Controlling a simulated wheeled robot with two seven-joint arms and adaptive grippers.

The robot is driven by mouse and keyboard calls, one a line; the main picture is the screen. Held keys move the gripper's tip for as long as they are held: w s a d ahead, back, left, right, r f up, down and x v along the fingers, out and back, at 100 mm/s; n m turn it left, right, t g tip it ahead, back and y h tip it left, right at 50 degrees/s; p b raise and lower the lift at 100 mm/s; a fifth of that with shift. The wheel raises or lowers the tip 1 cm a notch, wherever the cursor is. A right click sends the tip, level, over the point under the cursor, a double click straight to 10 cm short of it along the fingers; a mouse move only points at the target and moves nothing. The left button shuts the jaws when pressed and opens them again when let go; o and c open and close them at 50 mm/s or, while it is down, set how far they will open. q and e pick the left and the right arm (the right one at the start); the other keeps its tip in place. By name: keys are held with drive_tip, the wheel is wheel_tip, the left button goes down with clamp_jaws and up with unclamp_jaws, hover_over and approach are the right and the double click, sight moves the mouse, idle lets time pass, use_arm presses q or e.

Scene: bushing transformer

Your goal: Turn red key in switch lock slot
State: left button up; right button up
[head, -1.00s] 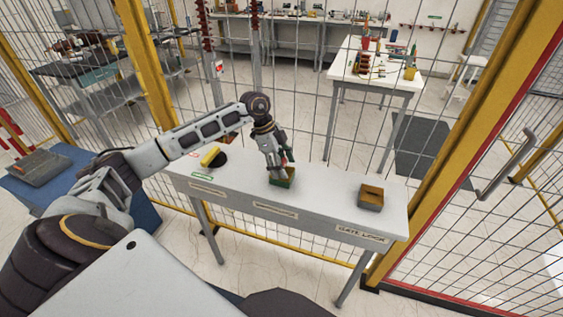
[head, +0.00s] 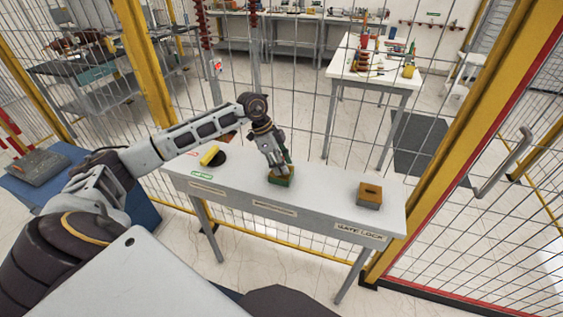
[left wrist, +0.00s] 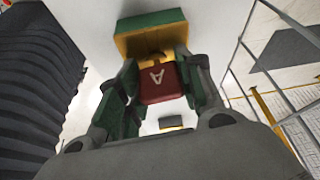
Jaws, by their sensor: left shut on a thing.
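My left gripper (head: 280,168) is shut on the key, just above the green and yellow lock box (head: 283,182) on the white table. In the left wrist view the box (left wrist: 150,30) lies right beyond the key, and the key's far end meets its yellow face. The slot is hidden, so I cannot tell how deep the key sits. The key is hidden by the fingers in the head view. My right gripper is not in view.
The white table (head: 225,181) also carries a yellow-handled switch (head: 210,156) at the left and a brown and yellow slotted box (head: 370,195) at the right, above a "GATE LOCK" label. A wire fence with yellow posts (head: 146,65) stands behind.

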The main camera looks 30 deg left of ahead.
use_arm(q)
drive_tip(key=shift+n+t+p, duration=0.3)
drive_tip(key=shift+n+p, duration=0.1)
drive_tip(key=shift+n, duration=0.6)
drive_tip(key=shift+n+t+y, duration=0.4)
drive_tip(key=shift+n+t, duration=0.1)
drive_tip(key=shift+n, duration=0.7)
